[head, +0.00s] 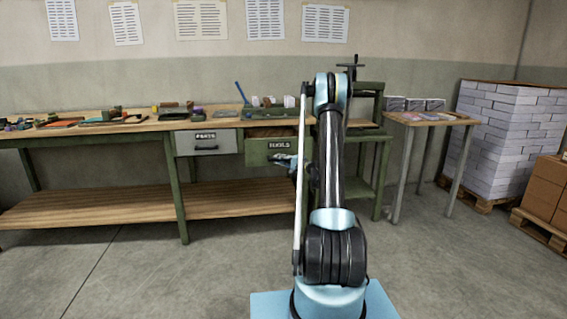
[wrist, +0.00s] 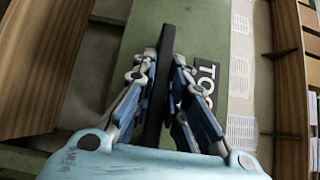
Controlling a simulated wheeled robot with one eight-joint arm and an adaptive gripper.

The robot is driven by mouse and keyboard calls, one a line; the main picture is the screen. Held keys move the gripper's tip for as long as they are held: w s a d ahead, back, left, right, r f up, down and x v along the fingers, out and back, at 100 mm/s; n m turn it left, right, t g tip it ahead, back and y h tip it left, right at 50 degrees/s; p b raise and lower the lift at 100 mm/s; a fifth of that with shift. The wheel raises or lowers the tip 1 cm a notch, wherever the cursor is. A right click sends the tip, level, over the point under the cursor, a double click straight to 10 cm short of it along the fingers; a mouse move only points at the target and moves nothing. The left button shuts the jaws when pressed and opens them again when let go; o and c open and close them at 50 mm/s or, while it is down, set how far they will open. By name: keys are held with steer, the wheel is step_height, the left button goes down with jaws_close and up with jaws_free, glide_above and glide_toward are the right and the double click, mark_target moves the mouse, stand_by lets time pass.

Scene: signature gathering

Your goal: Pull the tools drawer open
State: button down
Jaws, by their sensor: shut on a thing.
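The green tools drawer (head: 259,152), labelled TOOLS, stands partly out from the workbench, with some of its brown inside showing above its front. In the wrist view its green front (wrist: 160,13) shows part of the label (wrist: 206,76), turned sideways. A black bar handle (wrist: 168,38) runs across that front. My gripper (wrist: 165,62) has its blue fingers on both sides of the handle and is shut on it. In the head view my gripper (head: 284,160) is at the drawer's front, and my arm hides the drawer's right side.
The grey parts drawer (head: 206,143) to the left is shut. The workbench top (head: 150,124) holds several tools and small items. A side table (head: 430,119) and a pallet stack of white blocks (head: 510,135) stand at right. The floor in front is clear.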

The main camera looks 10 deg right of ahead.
steer(key=shift+s+a+f, duration=0.1)
steer(key=shift+s+a, duration=0.25)
steer(key=shift+s, duration=0.1)
steer(key=shift+d, duration=0.15)
steer(key=c, duration=1.6)
jaws_free()
steer(key=shift+d, duration=0.25)
steer(key=v, duration=1.2)
steer(key=shift+w, duration=0.1)
